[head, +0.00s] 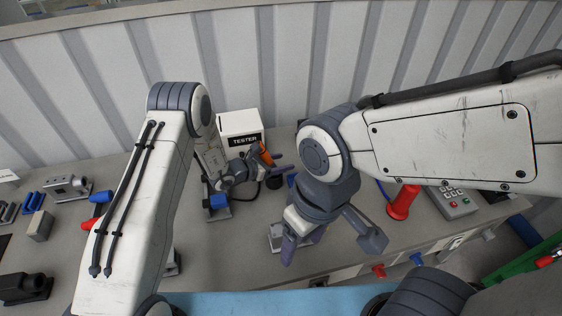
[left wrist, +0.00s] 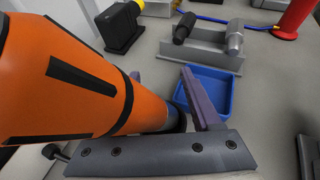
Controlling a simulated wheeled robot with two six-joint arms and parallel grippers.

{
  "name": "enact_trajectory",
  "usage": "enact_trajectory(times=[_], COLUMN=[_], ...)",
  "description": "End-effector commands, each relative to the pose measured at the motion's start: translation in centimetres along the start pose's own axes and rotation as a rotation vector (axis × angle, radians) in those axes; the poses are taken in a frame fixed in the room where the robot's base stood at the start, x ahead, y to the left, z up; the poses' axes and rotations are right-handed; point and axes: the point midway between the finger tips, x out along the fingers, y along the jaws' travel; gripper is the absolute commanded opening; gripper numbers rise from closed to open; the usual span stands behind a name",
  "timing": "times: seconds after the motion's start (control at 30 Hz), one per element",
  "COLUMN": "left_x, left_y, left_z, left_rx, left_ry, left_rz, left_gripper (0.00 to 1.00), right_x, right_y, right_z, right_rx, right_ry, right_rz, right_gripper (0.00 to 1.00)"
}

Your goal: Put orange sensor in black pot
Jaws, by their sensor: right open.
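The orange sensor (head: 266,154) is tilted beside my left gripper (head: 284,169). It looms large in the left wrist view (left wrist: 60,85), orange with black strips, covering much of the left finger. Its narrow dark end lies near the right finger of my left gripper (left wrist: 160,72). The fingers stand apart, but I cannot tell whether they press on the sensor. A dark round thing, likely the black pot (head: 273,182), is partly hidden under the left gripper; I cannot tell whether the sensor touches it. My right gripper (head: 331,245) is open and empty over the front of the bench.
A white TESTER box (head: 240,127) stands behind the left gripper. A red post (head: 402,203) and a grey control box (head: 452,201) are at the right. A blue tray (left wrist: 217,90) lies below the left fingers. Several small parts lie at the far left.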

Motion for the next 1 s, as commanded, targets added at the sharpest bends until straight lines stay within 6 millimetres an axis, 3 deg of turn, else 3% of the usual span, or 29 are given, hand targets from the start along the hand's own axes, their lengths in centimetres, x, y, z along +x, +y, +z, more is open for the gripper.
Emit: enact_trajectory(times=[0.23, 0.7, 1.0], left_x=[-1.6, -10.7, -12.1], left_y=[0.2, 0.2, 0.1], left_z=[0.1, 0.1, 0.2], left_rx=[0.001, 0.002, 0.002], left_ry=[-0.003, -0.005, -0.005], left_rz=[0.005, 0.005, 0.002], left_gripper=[0.64, 0.64, 0.64], right_x=[0.5, 2.4, 2.6], right_y=[0.0, 0.2, 0.2], right_z=[0.0, 0.1, 0.1], right_rx=[0.0, -0.001, -0.001], right_ry=[0.0, 0.0, 0.0], right_rz=[0.0, 0.0, 0.0], right_gripper=[0.69, 0.69, 0.69])
